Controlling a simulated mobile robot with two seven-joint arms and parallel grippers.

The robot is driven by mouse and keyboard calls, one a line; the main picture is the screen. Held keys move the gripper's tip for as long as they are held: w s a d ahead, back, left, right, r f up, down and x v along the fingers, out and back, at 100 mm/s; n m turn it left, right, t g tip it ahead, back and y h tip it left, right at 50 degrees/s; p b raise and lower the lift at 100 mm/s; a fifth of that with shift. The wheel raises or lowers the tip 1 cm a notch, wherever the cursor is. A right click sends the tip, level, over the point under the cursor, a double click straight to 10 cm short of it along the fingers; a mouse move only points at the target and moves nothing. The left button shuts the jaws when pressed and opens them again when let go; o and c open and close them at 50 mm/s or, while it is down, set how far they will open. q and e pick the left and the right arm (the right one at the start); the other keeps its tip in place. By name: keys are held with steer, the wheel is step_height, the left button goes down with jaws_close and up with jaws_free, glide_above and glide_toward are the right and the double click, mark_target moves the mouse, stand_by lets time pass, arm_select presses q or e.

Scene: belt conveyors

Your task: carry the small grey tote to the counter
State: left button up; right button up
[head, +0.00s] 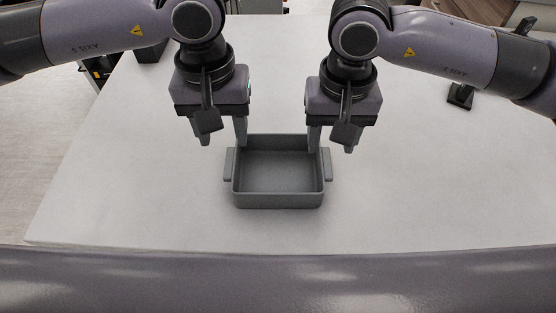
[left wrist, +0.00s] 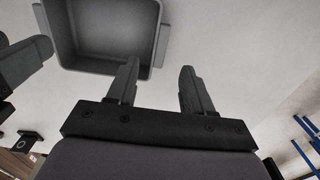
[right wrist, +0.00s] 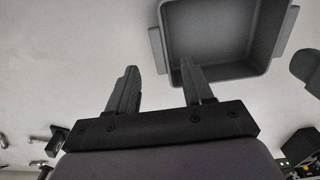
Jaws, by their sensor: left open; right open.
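The small grey tote (head: 278,201) is empty and upright on the white counter, with a handle tab on its left and right sides. My left gripper (head: 222,142) is open and empty, above and behind the tote's far left corner. My right gripper (head: 330,146) is open and empty, near the tote's far right corner. The left wrist view shows the tote (left wrist: 154,30) beyond the open fingers (left wrist: 160,80). The right wrist view shows the tote (right wrist: 262,68) beyond the other open fingers (right wrist: 158,86). Neither gripper visibly holds a handle.
The white counter (head: 420,190) is clear on both sides of the tote. A small black stand (head: 460,95) is at the right, and a dark object (head: 150,52) is at the far left edge. A purple-grey surface (head: 280,280) crosses the bottom of the head view.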

mark_target(230, 162)
arm_select(q)
steer(key=shift+s, duration=0.1)
arm_select(e)
steer(key=shift+s, duration=0.1)
arm_select(q)
steer(key=shift+f, duration=3.55)
arm_select(e)
steer(key=shift+f, duration=3.6)
arm_select(q)
jaws_close()
arm_select(e)
jaws_close()
